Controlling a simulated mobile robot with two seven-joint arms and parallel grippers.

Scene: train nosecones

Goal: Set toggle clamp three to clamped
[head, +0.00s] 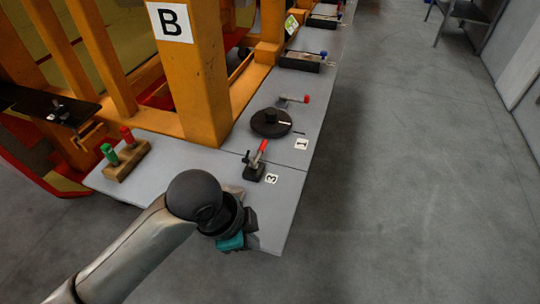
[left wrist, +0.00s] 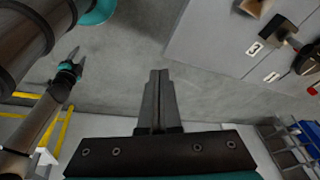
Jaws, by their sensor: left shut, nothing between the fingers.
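Toggle clamp three (head: 255,170) is a small dark clamp with a red-tipped handle on the grey bench, beside the label "3" (head: 271,178). Its handle stands up, tilted to the right in the head view. In the left wrist view, the label "3" (left wrist: 256,47) is at the upper right, with a dark clamp body (left wrist: 278,30) near it. My left gripper (head: 248,228) is over the near end of the bench, nearer than the clamp and apart from it. Its fingers (left wrist: 158,80) are closed together and empty. My right gripper (left wrist: 74,60) shows small at the left of the left wrist view.
A round black device (head: 271,122) and a red-tipped handle (head: 305,99) are farther along the bench by label "1". A wooden block with green and red knobs (head: 126,160) sits at left. An orange post (head: 195,80) stands behind.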

